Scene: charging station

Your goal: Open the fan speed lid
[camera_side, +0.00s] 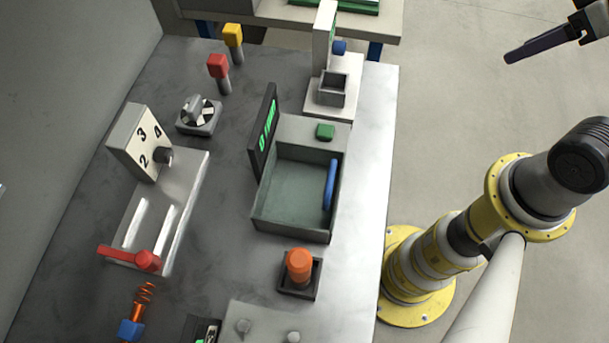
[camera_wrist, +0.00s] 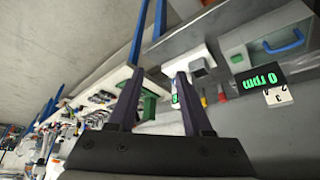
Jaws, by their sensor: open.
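The fan speed unit is a grey box (camera_side: 257,218) on the table in the side view, with a dark panel (camera_side: 264,130) showing green digits at its left. The panel reads "0 rpm" in the wrist view (camera_wrist: 266,79). A flat grey-green surface (camera_side: 295,190) with a blue handle (camera_side: 330,185) fills the box top; I cannot tell whether it is a shut lid. The handle also shows in the wrist view (camera_wrist: 284,43). My gripper (camera_wrist: 159,74) is open and empty. In the side view its dark finger (camera_side: 535,45) is high at the upper right, far from the box.
A green button (camera_side: 325,131) sits behind the handle. An orange button (camera_side: 299,266) stands in front of the box. A white stand with a blue knob (camera_side: 339,47) is behind it. A numbered slider unit (camera_side: 140,140) with a red lever (camera_side: 130,257) lies left. The right table strip is clear.

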